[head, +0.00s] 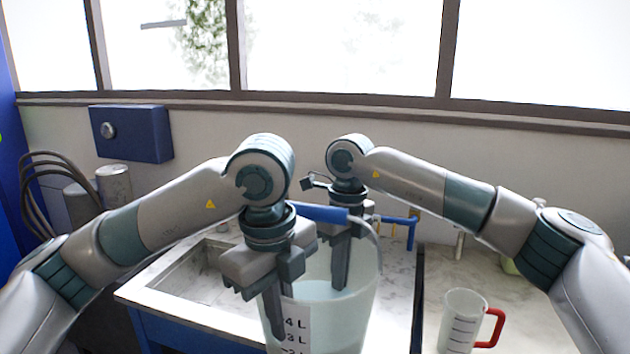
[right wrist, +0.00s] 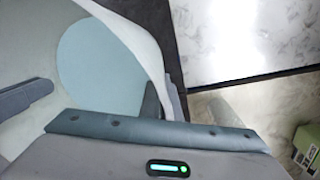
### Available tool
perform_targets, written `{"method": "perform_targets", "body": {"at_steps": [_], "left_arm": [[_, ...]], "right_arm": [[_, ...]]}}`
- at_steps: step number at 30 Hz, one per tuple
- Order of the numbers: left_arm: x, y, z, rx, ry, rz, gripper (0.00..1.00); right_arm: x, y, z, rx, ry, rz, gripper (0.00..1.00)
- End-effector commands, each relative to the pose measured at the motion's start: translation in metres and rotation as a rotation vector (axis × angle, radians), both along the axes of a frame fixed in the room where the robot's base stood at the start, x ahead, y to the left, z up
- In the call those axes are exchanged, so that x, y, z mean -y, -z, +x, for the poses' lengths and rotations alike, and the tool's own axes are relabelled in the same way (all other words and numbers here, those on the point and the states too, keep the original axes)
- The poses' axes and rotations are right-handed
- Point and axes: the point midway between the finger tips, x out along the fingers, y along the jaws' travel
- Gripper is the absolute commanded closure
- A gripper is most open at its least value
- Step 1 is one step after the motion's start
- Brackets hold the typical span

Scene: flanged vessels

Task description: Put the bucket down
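The bucket (head: 357,318) is a translucent, roughly upright vessel with litre marks and a blue handle grip (head: 322,213). It is at the lower middle of the head view, its bottom cut off. Pale blue shows inside it, also in the right wrist view (right wrist: 100,65). My left gripper (head: 274,318) is on its near left wall, apparently shut on it. My right gripper (head: 340,270) is at the rim further right, its fingers close together with the wall between them (right wrist: 161,105). Whether the bucket's base touches anything is hidden.
A marble counter with a sink (head: 192,282) lies behind and left of the bucket, with a blue tap (head: 398,219). A measuring jug with a red handle (head: 462,318) stands on the right-hand counter (head: 530,315). A dark strip (head: 418,300) separates the counters.

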Motion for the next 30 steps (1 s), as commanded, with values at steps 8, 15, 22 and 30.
{"method": "perform_targets", "body": {"at_steps": [8, 15, 22, 30], "left_arm": [[0.0, -0.003, 0.001, 0.002, 0.002, 0.0, 1.0], [0.0, -0.003, 0.001, 0.002, 0.002, 0.0, 1.0], [0.0, -0.006, 0.005, 0.003, 0.001, -0.001, 1.0], [0.0, -0.016, 0.015, 0.002, 0.001, 0.0, 1.0]], "right_arm": [[0.001, -0.003, 0.002, 0.003, 0.002, 0.001, 1.0], [0.001, -0.004, 0.002, 0.004, 0.002, 0.002, 1.0], [0.0, -0.007, 0.006, 0.005, 0.003, 0.001, 1.0], [0.0, -0.017, 0.017, 0.005, 0.004, 0.001, 1.0]]}}
